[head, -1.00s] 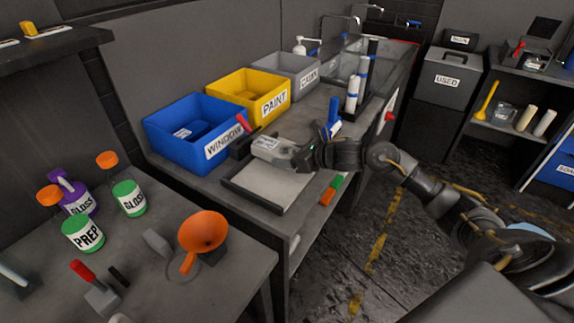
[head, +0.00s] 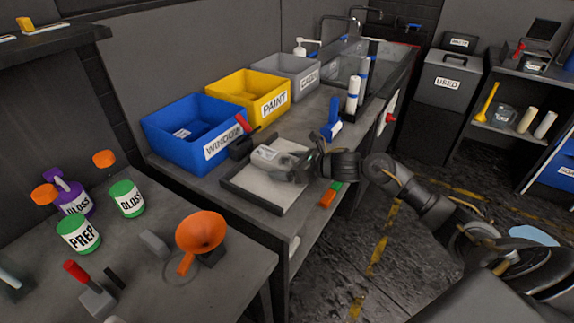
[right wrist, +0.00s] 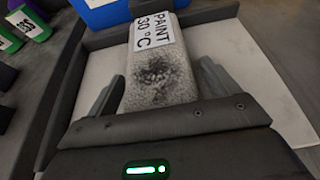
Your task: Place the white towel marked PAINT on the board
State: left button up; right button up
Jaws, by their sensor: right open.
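The white towel (head: 266,155), a folded pad, lies on the pale board (head: 249,186) with the dark rim. In the right wrist view the towel (right wrist: 158,72) has a label reading PAINT 30 °C and a dark smudge. The board (right wrist: 268,93) shows on both sides of it. My right gripper (head: 297,166) is at the near right end of the towel. In the right wrist view its fingers (right wrist: 161,84) stand apart on either side of the towel, with visible gaps. My left gripper is not in view.
Blue WINDOW (head: 190,140), yellow PAINT (head: 245,95) and grey (head: 285,72) bins stand behind the board. A blue-handled tool (head: 331,118) and rolls (head: 353,93) stand to the right.

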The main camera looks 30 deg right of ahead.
jog(key=shift+r+p, duration=0.25)
jog(key=shift+p, duration=0.05)
jog(key=b+v, duration=0.1)
jog(key=v, duration=0.6)
jog(key=b+v, duration=0.1)
jog(key=v, duration=0.2)
jog(key=shift+s+d+f+b, duration=0.15)
jog(key=shift+s+b, duration=0.2)
jog(key=shift+s+d+r, duration=0.2)
jog(key=shift+s+r, duration=0.15)
jog(key=shift+s, duration=0.05)
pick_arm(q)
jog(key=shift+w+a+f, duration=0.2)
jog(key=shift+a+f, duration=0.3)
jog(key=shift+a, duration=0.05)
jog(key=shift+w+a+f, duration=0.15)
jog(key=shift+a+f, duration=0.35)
pick_arm(e)
jog(key=shift+r, duration=0.1)
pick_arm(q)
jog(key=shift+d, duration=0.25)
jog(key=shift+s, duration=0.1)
pick_arm(e)
jog(key=shift+s, duration=0.1)
